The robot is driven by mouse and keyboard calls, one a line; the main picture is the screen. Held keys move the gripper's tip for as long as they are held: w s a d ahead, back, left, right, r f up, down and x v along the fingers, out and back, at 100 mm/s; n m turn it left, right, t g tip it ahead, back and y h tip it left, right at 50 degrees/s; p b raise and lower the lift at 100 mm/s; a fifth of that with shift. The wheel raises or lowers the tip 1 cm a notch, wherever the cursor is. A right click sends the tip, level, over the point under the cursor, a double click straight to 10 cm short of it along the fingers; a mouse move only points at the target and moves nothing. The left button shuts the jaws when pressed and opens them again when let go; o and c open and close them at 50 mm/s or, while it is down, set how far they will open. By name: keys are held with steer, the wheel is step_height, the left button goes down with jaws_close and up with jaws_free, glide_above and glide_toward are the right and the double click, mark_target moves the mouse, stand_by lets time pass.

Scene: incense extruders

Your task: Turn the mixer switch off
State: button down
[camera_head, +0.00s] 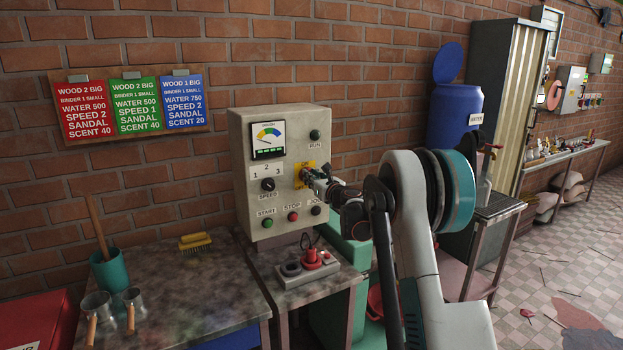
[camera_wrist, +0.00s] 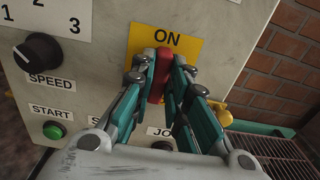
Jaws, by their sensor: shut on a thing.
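The mixer switch shows in the wrist view as a red handle (camera_wrist: 160,72) on a yellow plate (camera_wrist: 188,42) marked ON. The handle points up towards the ON label. My gripper (camera_wrist: 161,80) is shut on the handle, with a teal-padded finger on each side. In the head view the yellow plate (camera_head: 298,178) is on the right of the grey control box (camera_head: 291,125), and my gripper (camera_head: 316,181) reaches it from the right. The handle is hidden there by my gripper. The lower part of the plate is hidden in the wrist view.
The box also carries a black speed knob (camera_head: 268,184), a green start button (camera_head: 267,223) and a red stop button (camera_head: 293,216). A blue barrel (camera_head: 452,122) is at the back right.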

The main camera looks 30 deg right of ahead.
steer(key=shift+a+f+n+p, duration=0.1)
steer(key=shift+n+p, duration=0.3)
steer(key=shift+n, duration=2.55)
steer(key=shift+a+f+n+p, duration=0.15)
steer(key=shift+n+p, duration=0.2)
steer(key=shift+n, duration=2.65)
steer(key=shift+a+f+n+p, duration=0.1)
steer(key=shift+n+p, duration=0.3)
steer(key=shift+n, duration=2.55)
steer(key=c, duration=1.6)
jaws_free()
steer(key=shift+o, duration=0.2)
steer(key=shift+s, duration=0.1)
